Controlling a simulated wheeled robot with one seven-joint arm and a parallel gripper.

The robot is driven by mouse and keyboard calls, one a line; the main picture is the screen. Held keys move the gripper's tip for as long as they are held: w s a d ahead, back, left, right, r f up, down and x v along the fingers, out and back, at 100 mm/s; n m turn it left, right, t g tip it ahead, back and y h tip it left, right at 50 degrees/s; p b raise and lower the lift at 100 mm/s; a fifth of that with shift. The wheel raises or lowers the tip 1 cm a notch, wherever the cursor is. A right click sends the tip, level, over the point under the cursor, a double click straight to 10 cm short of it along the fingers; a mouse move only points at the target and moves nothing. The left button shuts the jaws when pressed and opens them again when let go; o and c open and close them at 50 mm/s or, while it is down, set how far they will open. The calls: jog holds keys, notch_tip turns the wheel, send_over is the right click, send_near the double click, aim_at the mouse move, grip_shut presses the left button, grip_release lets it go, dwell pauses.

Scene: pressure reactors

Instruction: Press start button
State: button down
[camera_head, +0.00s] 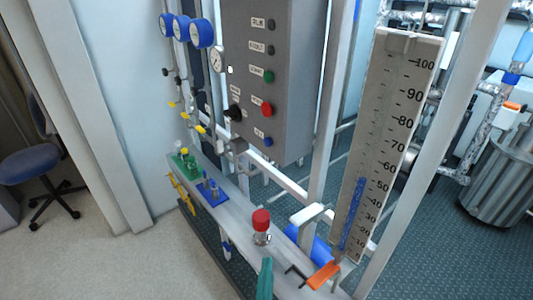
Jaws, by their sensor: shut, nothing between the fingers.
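A grey control panel (290,60) hangs on the metal frame in the upper middle of the head view. It carries a column of round buttons with small white labels that are too small to read surely. A green button (269,76) sits at mid height, under two dark buttons (270,50). A red button (267,109) is below it, and a small blue one (268,141) is at the bottom. A black knob (235,113) is at the panel's lower left. Which label says start cannot be read. My gripper is not in view.
Blue-rimmed gauges (201,33) and pipes stand left of the panel. A shelf (225,212) with small valves and a red-capped part (261,220) runs below. A scaled level gauge (385,130) stands right. A blue chair (38,163) is at far left; floor between is clear.

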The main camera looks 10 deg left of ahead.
aim_at(268, 77)
jog(key=w+a+r+t, duration=0.1)
jog(key=w+a+r, duration=0.25)
jog(key=r, duration=0.35)
jog(key=w+a+r+n, duration=0.1)
jog(key=w+a+r, duration=0.1)
jog(key=w+r, duration=0.35)
jog(key=w+a+r+t, duration=0.1)
jog(key=w+a+r, duration=0.2)
jog(key=r, duration=0.6)
jog(key=a+r, duration=0.2)
jog(key=r, duration=0.8)
jog(key=a+r+t+h, duration=0.1)
jog(key=a+r, duration=0.1)
jog(key=r, duration=0.8)
jog(key=shift+s+a+r+t, duration=0.3)
jog(key=w+d, duration=0.5)
jog(key=w, duration=0.2)
jog(key=shift+d, duration=0.25)
jog(key=shift+w, duration=0.1)
jog(key=shift+w+d, duration=0.25)
